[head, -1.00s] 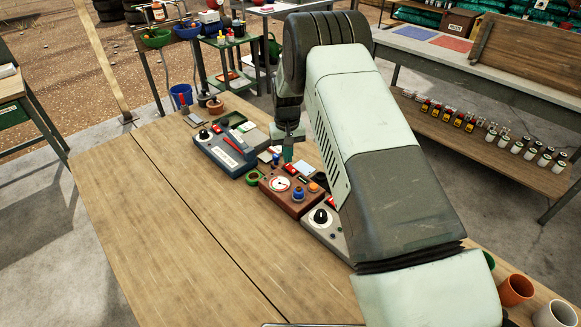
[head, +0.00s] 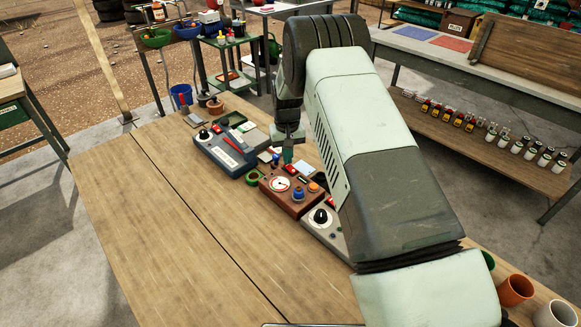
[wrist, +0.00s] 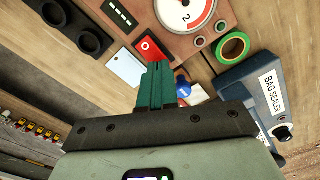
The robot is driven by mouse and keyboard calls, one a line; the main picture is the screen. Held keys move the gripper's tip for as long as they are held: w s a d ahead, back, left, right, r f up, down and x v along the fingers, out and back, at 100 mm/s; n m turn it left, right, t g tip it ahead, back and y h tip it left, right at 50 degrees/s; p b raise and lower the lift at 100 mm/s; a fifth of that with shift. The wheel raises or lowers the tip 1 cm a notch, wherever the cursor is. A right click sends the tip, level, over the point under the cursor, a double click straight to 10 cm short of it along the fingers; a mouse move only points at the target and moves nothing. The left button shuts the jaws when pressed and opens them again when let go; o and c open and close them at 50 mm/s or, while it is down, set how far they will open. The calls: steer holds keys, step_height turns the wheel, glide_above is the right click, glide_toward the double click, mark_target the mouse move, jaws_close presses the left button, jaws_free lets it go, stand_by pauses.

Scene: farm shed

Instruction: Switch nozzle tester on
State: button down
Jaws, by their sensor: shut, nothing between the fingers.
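A brown box with a round white and red gauge (head: 281,184) stands on the bench; I read no name on it, so I cannot confirm it is the nozzle tester. In the wrist view its gauge (wrist: 183,12) is at the top. In the head view my gripper (head: 287,157) is over the box's far edge.
A blue-grey box labelled BAG SEALER (wrist: 262,95) stands beside it, with a green tape ring (wrist: 233,48) between. A grey box with a black knob (head: 320,216) is on the other side. A white card (wrist: 124,67) lies near the fingers. The bench's left part is clear.

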steer(key=shift+f, duration=0.6)
stand_by(0.3)
steer(key=shift+r, duration=3.5)
steer(key=shift+r, duration=0.1)
